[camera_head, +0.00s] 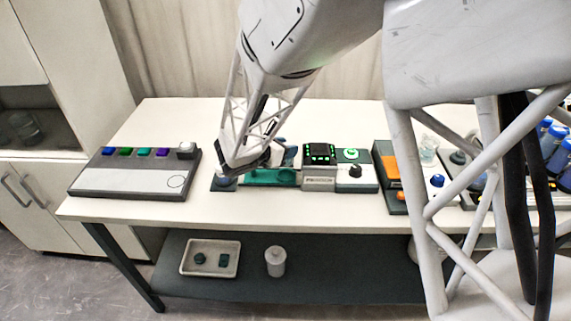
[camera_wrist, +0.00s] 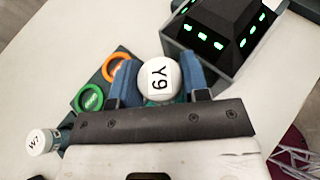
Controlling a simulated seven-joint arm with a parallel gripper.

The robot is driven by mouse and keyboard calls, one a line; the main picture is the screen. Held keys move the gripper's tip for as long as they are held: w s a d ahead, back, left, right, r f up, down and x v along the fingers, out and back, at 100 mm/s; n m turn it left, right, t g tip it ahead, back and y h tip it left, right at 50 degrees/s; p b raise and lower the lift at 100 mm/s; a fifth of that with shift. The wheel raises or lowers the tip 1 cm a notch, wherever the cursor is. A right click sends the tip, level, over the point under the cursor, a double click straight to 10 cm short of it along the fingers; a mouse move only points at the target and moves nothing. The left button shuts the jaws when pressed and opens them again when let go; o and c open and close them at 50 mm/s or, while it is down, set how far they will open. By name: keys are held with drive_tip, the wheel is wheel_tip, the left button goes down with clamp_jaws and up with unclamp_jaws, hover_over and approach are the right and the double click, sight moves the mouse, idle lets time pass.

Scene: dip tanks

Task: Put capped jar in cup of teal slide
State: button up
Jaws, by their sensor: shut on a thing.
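My gripper (camera_wrist: 158,82) is shut on a white capped jar (camera_wrist: 157,77) marked Y9, with one blue finger on each side of its round lid. In the head view my gripper (camera_head: 279,156) is low over the left-middle of the table. The teal slide (camera_head: 262,177) lies below and in front of it. Only a little teal shows under the jar in the wrist view. The slide's cup is hidden by the jar and gripper, so I cannot tell whether the jar is in it or above it.
A black-topped block with green lights (camera_head: 319,154) stands close to the right. A panel with coloured buttons (camera_head: 136,174) lies left. Orange (camera_wrist: 116,67) and green (camera_wrist: 89,98) rings and a jar marked W7 (camera_wrist: 40,142) are near the gripper. The front table strip is clear.

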drive_tip(key=shift+f, duration=0.6)
drive_tip(key=shift+f, duration=2)
drive_tip(key=o, duration=0.9)
drive_tip(key=shift+f, duration=0.1)
drive_tip(key=shift+v, duration=6.1)
